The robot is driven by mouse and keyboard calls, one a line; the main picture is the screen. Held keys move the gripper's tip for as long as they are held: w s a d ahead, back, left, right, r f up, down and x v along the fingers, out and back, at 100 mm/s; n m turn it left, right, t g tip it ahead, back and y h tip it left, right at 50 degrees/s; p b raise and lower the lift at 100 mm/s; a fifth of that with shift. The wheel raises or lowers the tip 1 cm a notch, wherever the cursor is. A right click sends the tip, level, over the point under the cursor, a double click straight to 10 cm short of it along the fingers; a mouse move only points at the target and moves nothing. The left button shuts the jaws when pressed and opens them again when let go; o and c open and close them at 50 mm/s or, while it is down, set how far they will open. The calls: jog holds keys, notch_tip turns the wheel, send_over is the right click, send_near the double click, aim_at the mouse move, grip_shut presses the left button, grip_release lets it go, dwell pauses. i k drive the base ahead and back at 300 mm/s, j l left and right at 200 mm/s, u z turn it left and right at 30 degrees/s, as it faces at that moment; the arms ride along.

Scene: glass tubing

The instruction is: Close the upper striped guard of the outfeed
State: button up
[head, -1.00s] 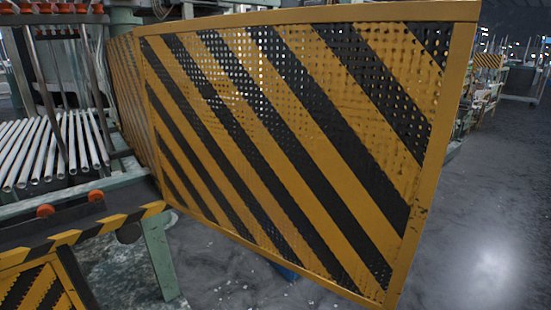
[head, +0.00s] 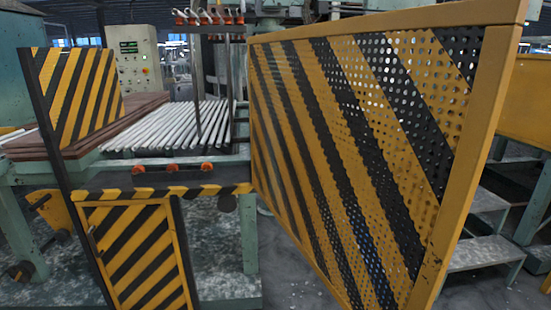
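The upper striped guard (head: 345,150) is a large yellow-and-black perforated panel in a yellow frame. It stands swung open, its near edge toward me at the right and its far edge by the outfeed at the middle of the head view. The outfeed (head: 175,128) carries several pale glass tubes in a row, left of the guard. Its front above the striped rail is uncovered. My gripper is not in view.
A lower striped guard (head: 138,255) stands below the outfeed's striped edge. Another striped panel (head: 75,95) stands at the left on a dark post. Metal steps (head: 485,253) are at the right behind the guard. A control cabinet (head: 137,62) is at the back left.

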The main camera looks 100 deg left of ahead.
aim_at(500, 22)
jog(key=i+j+u, duration=0.2)
jog(key=i+u, duration=0.25)
jog(key=i+j+u, duration=0.1)
jog(key=i+u, duration=0.15)
jog(key=u, duration=0.2)
jog(key=i+l+u, duration=0.1)
jog(key=i+u, duration=0.35)
jog(key=i+l+u, duration=0.15)
jog(key=i+u, duration=0.25)
jog(key=i+j+u, duration=0.1)
jog(key=i+u, duration=0.5)
jog(key=u, duration=0.15)
jog(key=i+u, duration=0.4)
jog(key=u, duration=2.15)
jog(key=k+l+z, duration=0.1)
jog(key=k+z, duration=0.3)
jog(key=k+l+z, duration=0.35)
jog(key=k+j, duration=0.05)
jog(key=j, duration=0.05)
